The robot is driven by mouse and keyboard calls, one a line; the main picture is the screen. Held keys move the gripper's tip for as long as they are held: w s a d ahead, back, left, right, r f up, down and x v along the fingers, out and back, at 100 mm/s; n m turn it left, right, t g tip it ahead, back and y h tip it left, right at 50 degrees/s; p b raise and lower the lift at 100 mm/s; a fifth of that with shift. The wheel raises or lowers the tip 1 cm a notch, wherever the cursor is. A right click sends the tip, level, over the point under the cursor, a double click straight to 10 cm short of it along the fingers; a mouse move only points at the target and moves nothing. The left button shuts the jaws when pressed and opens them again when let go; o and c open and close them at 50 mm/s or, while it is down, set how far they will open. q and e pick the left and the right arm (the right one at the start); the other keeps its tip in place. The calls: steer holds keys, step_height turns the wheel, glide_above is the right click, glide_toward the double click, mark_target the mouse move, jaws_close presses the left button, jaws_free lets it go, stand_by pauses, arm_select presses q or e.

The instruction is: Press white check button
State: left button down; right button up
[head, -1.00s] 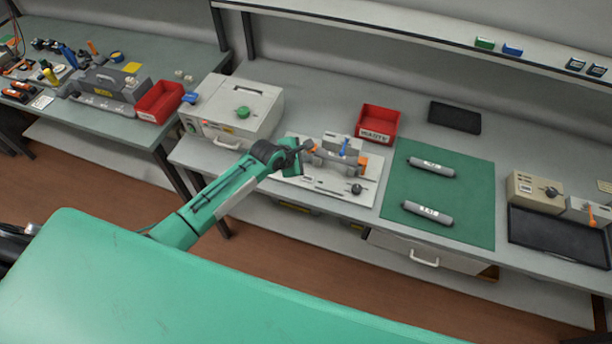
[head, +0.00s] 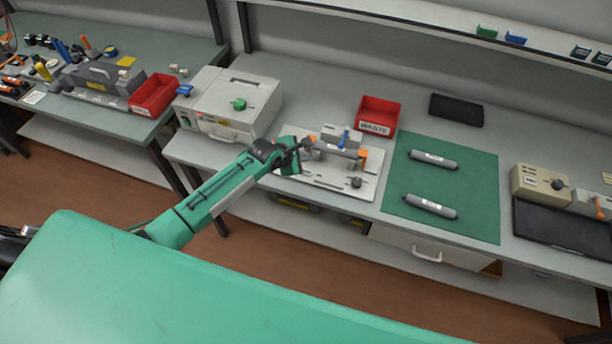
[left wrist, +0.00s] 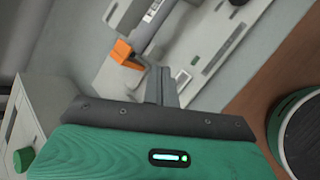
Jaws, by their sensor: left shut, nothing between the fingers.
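I cannot make out the white check button for certain in either view. In the left wrist view, the shut, empty fingers (left wrist: 161,84) point toward the plate beside an orange clamp (left wrist: 121,51). I cannot tell whether they touch anything. My right gripper is in neither view.
A white box with a green knob (head: 239,104) stands left of the fixture. A red waste bin (head: 379,115) is behind it. A green mat (head: 420,185) with two grey cartridges lies to the right, beside a black tray (head: 560,235). A shelf runs above.

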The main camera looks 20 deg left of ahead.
mark_target(306, 172)
arm_select(q)
step_height(306, 172, down, 4)
steer(key=shift+r+b, duration=0.15)
steer(key=shift+b, duration=1)
steer(key=shift+f, duration=0.7)
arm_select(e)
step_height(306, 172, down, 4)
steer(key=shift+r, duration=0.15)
arm_select(q)
steer(key=shift+f, duration=0.4)
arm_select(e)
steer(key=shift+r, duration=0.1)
arm_select(q)
steer(key=shift+f, duration=0.4)
stand_by(0.4)
stand_by(0.4)
steer(key=shift+r+p, duration=0.85)
steer(key=shift+p, duration=0.1)
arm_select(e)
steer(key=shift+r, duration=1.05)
